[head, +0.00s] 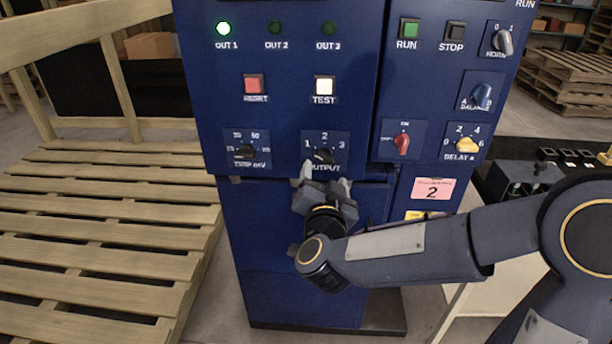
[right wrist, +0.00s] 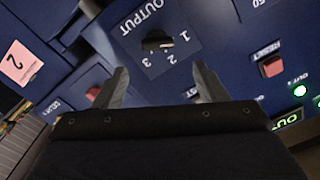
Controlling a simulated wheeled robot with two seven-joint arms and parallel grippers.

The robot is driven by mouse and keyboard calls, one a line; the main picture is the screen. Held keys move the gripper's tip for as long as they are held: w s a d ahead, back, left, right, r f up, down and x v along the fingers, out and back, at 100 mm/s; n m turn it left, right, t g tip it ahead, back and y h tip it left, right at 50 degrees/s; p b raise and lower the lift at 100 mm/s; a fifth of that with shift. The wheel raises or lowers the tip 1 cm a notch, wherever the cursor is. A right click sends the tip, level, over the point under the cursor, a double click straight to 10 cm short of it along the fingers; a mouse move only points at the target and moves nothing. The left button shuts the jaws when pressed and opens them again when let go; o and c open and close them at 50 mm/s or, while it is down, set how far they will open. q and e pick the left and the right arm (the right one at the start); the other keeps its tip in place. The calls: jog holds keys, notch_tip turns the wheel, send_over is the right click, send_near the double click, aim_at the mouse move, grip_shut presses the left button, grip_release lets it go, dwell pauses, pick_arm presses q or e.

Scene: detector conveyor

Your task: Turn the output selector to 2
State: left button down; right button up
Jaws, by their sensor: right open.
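The output selector (head: 324,156) is a small black knob on a dark blue plate marked 1, 2 and 3, low on the blue cabinet front. It also shows in the right wrist view (right wrist: 157,42), where it seems turned toward 1. My right gripper (head: 325,176) is just below and in front of the knob. In the right wrist view its two fingers (right wrist: 162,70) stand wide apart with nothing between them, and the knob lies beyond the tips, apart from them. The OUT 1 lamp (head: 223,28) is lit green; OUT 2 (head: 275,28) and OUT 3 (head: 329,28) are dark. My left gripper is not in view.
RESET (head: 254,85) and TEST (head: 324,86) buttons are above. A wooden pallet (head: 95,235) lies at left.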

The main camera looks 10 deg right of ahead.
aim_at(326, 158)
jog(key=shift+h, duration=0.3)
jog(key=x, duration=0.7)
jog(key=shift+w+f, duration=0.15)
jog(key=shift+w, duration=0.25)
jog(key=shift+c, duration=0.4)
